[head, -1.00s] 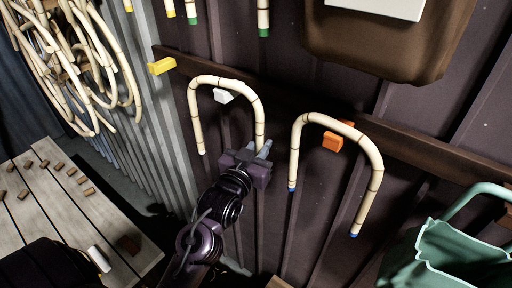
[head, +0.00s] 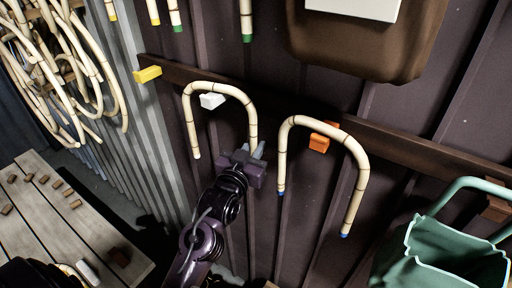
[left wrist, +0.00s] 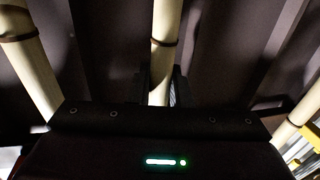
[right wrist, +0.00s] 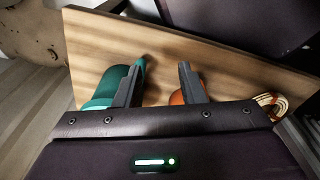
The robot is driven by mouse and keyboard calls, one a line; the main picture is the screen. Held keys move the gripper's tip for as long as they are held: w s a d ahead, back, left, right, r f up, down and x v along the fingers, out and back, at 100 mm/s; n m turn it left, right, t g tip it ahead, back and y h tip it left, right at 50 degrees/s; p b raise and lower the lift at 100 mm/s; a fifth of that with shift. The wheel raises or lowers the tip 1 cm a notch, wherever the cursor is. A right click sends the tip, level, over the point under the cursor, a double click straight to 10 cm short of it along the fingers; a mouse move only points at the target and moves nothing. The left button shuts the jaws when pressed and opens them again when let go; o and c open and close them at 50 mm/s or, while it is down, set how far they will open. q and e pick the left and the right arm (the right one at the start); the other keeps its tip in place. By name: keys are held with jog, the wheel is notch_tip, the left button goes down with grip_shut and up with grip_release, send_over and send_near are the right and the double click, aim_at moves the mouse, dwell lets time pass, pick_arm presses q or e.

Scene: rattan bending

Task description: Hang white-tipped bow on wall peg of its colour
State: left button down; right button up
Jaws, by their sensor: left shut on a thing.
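The white-tipped bow (head: 187,112) is a pale cane arch with dark rings, upright by the wall. Its free left end looks pale. My left gripper (head: 256,150) is shut on its right leg, also seen in the left wrist view (left wrist: 165,45), and hides that leg's end. The white peg (head: 211,101) shows just under the arch's top. I cannot tell whether the bow rests on it. My right gripper (right wrist: 158,80) is open, with nothing between its fingers.
A blue-tipped bow (head: 359,190) hangs at the orange peg (head: 320,142) to the right. A yellow peg (head: 147,74) is left on the dark rail (head: 400,145). A green bag (head: 430,255) is lower right. Green-tipped canes (head: 246,20) hang above.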

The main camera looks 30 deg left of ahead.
pick_arm(q)
jog(key=shift+a, duration=0.3)
jog(key=c, duration=1.7)
grip_release()
jog(key=shift+a, duration=0.1)
jog(key=shift+o, duration=1.3)
jog(key=shift+s, duration=0.2)
jog(key=shift+o, duration=0.9)
jog(key=shift+s+r, duration=0.1)
jog(key=s+d+b, duration=0.1)
jog(key=s+b, duration=0.2)
jog(key=s, duration=0.5)
pick_arm(e)
jog(key=f, duration=0.1)
jog(key=s+f, duration=0.1)
jog(key=f, duration=0.1)
jog(key=shift+d, duration=0.1)
